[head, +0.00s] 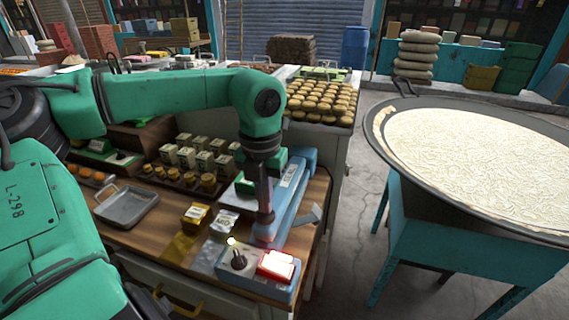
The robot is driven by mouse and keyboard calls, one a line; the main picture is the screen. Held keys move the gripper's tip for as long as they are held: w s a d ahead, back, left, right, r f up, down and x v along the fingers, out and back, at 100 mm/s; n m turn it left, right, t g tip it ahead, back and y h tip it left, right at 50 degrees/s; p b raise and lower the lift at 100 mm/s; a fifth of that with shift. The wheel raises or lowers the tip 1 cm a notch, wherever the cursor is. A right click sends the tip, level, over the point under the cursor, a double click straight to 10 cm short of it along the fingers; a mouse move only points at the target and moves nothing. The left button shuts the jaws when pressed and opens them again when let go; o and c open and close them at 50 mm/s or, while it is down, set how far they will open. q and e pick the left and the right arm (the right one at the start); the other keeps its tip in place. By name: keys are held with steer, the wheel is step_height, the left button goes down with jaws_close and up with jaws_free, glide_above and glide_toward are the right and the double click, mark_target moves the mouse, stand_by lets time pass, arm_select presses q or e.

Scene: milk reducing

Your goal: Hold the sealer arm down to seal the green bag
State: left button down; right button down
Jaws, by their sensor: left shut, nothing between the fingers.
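The blue sealer (292,195) lies along the right end of the wooden counter, with its long arm running away from me. Its near base carries a black knob, a small lit lamp and a glowing red switch (276,265). My left gripper (265,221) is shut and points down at the near end of the sealer arm. It appears to touch the arm, which looks low against the base. A green patch, likely the green bag (244,187), shows just left of the sealer, partly hidden by my gripper and arm. My right gripper is out of view.
Several jars and boxes fill the back of the counter. A large round pan (480,150) on a teal stand is at the right, across open floor.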

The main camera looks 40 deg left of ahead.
arm_select(q)
step_height(320, 180, up, 15)
steer(key=p, duration=1.1)
stand_by(0.5)
